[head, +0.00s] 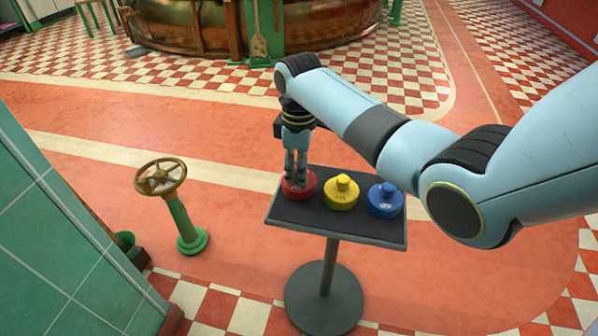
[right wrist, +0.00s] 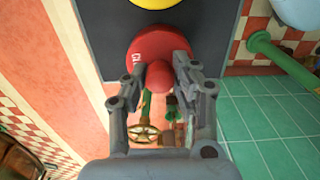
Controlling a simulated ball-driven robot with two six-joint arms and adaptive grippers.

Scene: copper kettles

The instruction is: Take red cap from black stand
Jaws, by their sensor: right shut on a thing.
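The red cap (head: 298,187) sits at the left end of the black stand (head: 330,221) in the head view. My right gripper (head: 297,176) reaches down onto it from above and is shut on its knob. In the right wrist view the red cap (right wrist: 146,50) shows its round base with white lettering, and its knob lies between the two fingers of my right gripper (right wrist: 159,76). The cap's base still appears to be on the stand top; whether a small gap lies under it cannot be told. My left gripper is not in view.
A yellow cap (head: 341,194) and a blue cap (head: 385,200) stand to the right on the same stand. A brass handwheel (head: 160,177) on a green post is at the left. A green tiled wall (head: 60,240) fills the lower left. Open floor surrounds the stand.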

